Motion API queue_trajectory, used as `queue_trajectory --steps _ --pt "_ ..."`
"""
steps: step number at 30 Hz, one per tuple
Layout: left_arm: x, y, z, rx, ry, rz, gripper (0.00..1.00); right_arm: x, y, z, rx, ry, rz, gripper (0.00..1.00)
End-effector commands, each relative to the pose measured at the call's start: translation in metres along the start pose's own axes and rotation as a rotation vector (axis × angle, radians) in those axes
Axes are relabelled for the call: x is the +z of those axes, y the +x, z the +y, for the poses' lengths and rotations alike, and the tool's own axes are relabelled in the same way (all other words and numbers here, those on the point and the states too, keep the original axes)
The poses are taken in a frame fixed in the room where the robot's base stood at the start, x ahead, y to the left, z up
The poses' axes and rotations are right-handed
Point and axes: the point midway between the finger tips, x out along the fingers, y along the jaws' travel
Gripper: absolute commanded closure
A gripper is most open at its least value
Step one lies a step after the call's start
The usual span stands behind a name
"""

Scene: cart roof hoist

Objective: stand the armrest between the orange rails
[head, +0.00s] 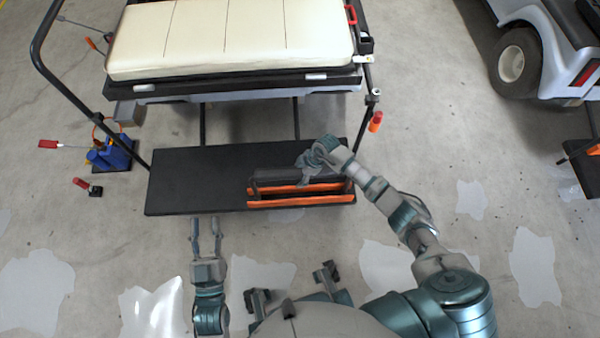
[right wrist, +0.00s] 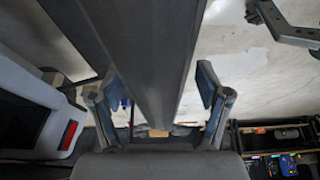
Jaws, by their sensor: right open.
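The armrest (head: 275,176) is a long dark grey bar on the black platform (head: 200,180), along the far side of the orange rails (head: 310,201). Both orange strips show in front of it; whether its lower edge sits between them I cannot tell. My right gripper (head: 306,162) is over the armrest's right part. In the right wrist view, the open fingers of my right gripper (right wrist: 165,92) are on either side of the armrest (right wrist: 145,50), with gaps visible. My left gripper (head: 206,222) is open and empty in front of the platform's near edge.
A cart with a cream seat (head: 230,38) stands behind the platform. A black tubular frame (head: 75,95) rises on the left. Blue items (head: 110,154) sit on a black mat left of the platform. The platform's left half is clear.

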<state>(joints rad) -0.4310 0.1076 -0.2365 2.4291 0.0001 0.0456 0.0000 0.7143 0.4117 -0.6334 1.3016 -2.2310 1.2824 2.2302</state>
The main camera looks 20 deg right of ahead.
Motion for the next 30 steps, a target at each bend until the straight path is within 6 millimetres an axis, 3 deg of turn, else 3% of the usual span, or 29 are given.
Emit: queue_trajectory --steps 5,18,23,30 --pt "-0.002 -0.002 0.001 0.001 0.001 0.002 0.6 0.0 -0.015 0.001 0.002 -0.001 0.002 0.24" --pt "-0.001 -0.001 0.0 0.001 -0.002 0.004 0.6 -0.004 -0.104 0.001 0.004 -0.002 -0.003 0.24" --pt "-0.001 -0.001 0.001 0.001 -0.001 0.003 0.6 -0.004 -0.117 0.0 0.002 -0.001 -0.002 0.24" --pt "-0.002 -0.001 0.001 0.001 -0.001 0.004 0.6 -0.004 -0.118 0.0 0.002 -0.001 -0.002 0.24"
